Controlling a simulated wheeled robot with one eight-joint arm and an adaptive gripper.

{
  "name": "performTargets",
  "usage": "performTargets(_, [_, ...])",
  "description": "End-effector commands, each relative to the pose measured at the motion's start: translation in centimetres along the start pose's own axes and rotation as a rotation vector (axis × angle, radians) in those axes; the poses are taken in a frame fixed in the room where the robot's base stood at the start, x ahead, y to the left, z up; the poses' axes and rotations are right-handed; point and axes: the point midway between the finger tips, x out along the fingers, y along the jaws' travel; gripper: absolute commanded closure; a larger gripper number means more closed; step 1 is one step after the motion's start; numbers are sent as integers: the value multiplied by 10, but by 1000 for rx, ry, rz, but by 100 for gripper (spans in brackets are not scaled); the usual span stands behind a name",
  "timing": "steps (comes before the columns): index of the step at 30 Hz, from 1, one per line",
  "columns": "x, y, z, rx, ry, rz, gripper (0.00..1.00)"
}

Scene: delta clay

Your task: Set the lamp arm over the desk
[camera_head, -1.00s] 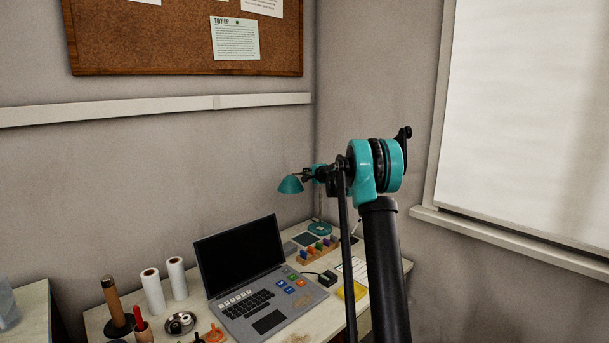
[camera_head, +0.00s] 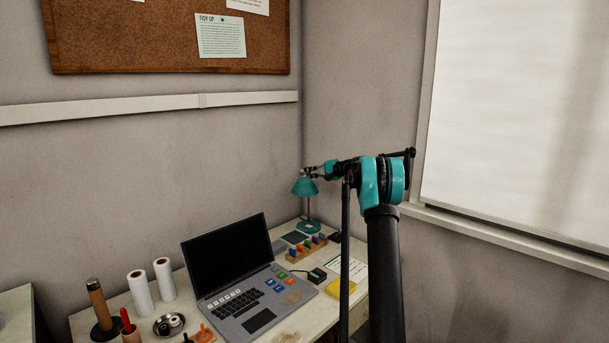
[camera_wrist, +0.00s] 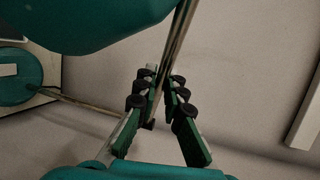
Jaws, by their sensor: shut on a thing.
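The desk lamp has a teal shade (camera_head: 304,187), a thin metal stem and a round teal base (camera_head: 308,227) at the far back of the desk (camera_head: 216,324). In the head view the shade hangs nearly above the base. My gripper (camera_head: 315,170) is beside the shade at the end of my arm, partly hidden by the wrist. In the wrist view the shade (camera_wrist: 90,28) fills the upper left and the base (camera_wrist: 18,78) shows at left. The thin lamp arm (camera_wrist: 177,45) runs down between the fingers of my gripper (camera_wrist: 162,85), which are shut on it.
An open laptop (camera_head: 240,300) stands mid-desk. Near it are a rack of coloured blocks (camera_head: 306,250), a black box (camera_head: 317,275) and a yellow block (camera_head: 341,287). White rolls (camera_head: 140,293) and a metal bowl (camera_head: 168,324) are at left. Walls and a window (camera_head: 525,130) enclose the back corner.

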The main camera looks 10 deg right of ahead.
Motion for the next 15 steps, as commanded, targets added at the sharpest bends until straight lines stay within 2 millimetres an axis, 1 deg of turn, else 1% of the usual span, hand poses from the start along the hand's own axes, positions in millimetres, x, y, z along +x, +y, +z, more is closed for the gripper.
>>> performTargets(14, [0, 1, 0, -3, -15, 3, 100])
performTargets(15, [0, 1, 0, -3, -15, 3, 86])
